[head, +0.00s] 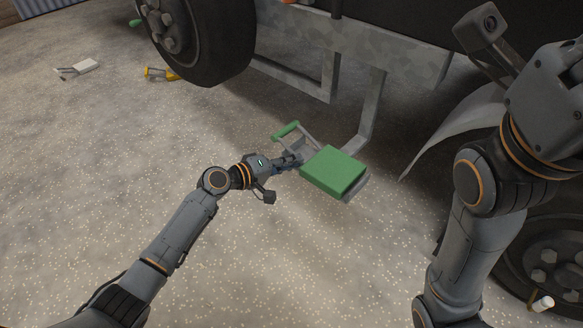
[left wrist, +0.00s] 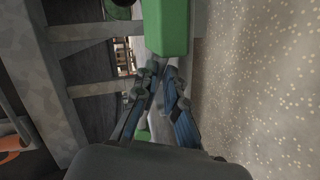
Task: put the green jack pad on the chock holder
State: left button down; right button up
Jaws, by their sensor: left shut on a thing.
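The green jack pad (head: 335,172) is a flat green block low beside the vehicle. It also shows at the top of the left wrist view (left wrist: 167,28). A grey metal plate, which looks like the chock holder (head: 356,190), shows under its right edge, below a bent bracket. I cannot tell whether the pad rests on the plate or hangs just above it. My left gripper (head: 296,160) reaches it from the left and is shut on the pad's near end; the exact grip is partly hidden. My right gripper is out of view.
A green-handled grey bar (head: 286,129) stands just behind the gripper. A wheel (head: 205,38) is above left, and the grey bracket (head: 372,112) hangs behind. A white tool (head: 82,67) and a yellow item (head: 160,74) lie on the ground.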

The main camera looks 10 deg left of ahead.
pick_arm(q)
jog(key=c, duration=1.7)
grip_release()
jog(key=shift+f, duration=0.15)
